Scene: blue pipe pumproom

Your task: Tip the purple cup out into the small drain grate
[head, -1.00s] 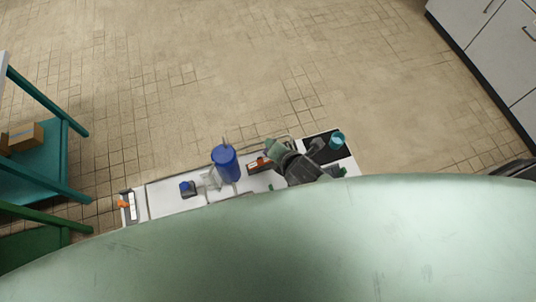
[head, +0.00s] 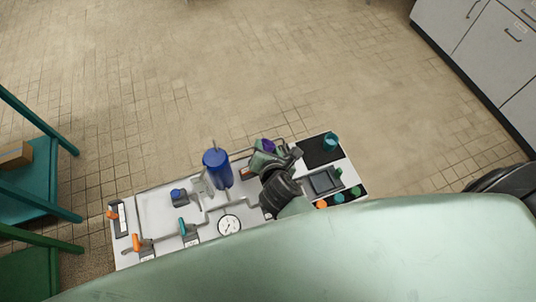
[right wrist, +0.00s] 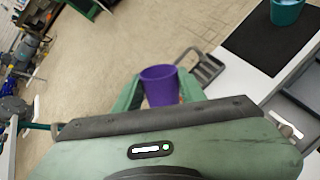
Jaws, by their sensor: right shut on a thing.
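The purple cup (right wrist: 160,86) is between the two green fingers of my right gripper (right wrist: 158,95) in the right wrist view. The gripper is shut on it; its rim shows, but what is inside cannot be told. In the head view my right gripper (head: 266,149) is over the bench's far edge, with a bit of the purple cup (head: 268,145) showing. A small grey slotted piece (right wrist: 207,68) is just right of the cup in the right wrist view; it may be the small drain grate, but I cannot be sure. My left gripper is not in view.
A teal cup (head: 330,141) stands on a black mat (head: 318,152) at the bench's right end. A grey recessed tray (head: 324,181) is nearer. Left are a blue cylinder (head: 217,168), a gauge (head: 229,225) and valve handles. The tiled floor beyond is clear.

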